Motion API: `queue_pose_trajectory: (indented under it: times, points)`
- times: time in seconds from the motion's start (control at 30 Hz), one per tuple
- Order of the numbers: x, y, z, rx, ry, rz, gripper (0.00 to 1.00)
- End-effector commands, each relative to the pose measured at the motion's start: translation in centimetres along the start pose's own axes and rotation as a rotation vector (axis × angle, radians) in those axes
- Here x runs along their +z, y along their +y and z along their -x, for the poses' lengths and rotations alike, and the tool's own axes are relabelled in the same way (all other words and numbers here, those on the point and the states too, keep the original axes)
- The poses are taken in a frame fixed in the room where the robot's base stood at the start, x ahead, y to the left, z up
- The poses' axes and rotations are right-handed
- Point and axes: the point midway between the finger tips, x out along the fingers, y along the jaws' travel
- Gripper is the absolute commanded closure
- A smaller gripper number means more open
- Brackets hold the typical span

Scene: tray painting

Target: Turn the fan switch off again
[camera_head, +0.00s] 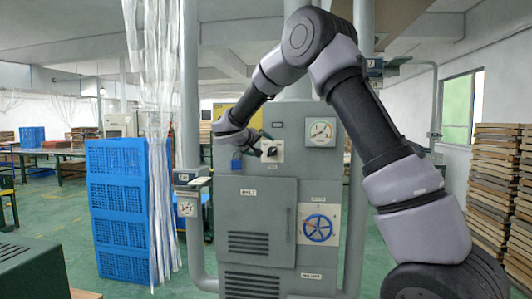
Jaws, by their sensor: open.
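A grey control cabinet (231,193) stands in the middle of the head view. On its upper front is a white plate (279,156) with a dark rotary knob (271,151), which looks like the fan switch. My gripper (260,146) is open, just left of the knob and partly in front of the plate. I cannot tell whether its fingers touch the knob or are on both sides of it. The knob's exact setting is too small to read, and its left side is partly hidden by my gripper.
A small blue item (237,161) is on the cabinet under my wrist. Blue crates (118,210) and plastic strips (163,200) stand left; wooden trays (492,170) are stacked right.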

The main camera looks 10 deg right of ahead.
Motion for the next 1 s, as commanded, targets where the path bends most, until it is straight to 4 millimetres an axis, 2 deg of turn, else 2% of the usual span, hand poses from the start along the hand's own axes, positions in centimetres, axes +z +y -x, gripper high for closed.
queue_pose_trajectory:
  times: [0.1, 0.27, 0.5, 0.7, 1.0]
  points:
    - [-0.7, -1.0, -0.3, 0.007, 0.028, 0.007, 0.01]
    - [-0.7, -0.9, -2.2, 0.01, 0.027, 0.007, 0.01]
    - [-0.8, -0.9, -6.9, 0.01, 0.026, 0.008, 0.01]
    - [-0.9, -0.8, -9.8, 0.008, 0.026, 0.007, 0.01]
    - [-1.0, -0.8, -10.9, 0.007, 0.028, 0.008, 0.01]
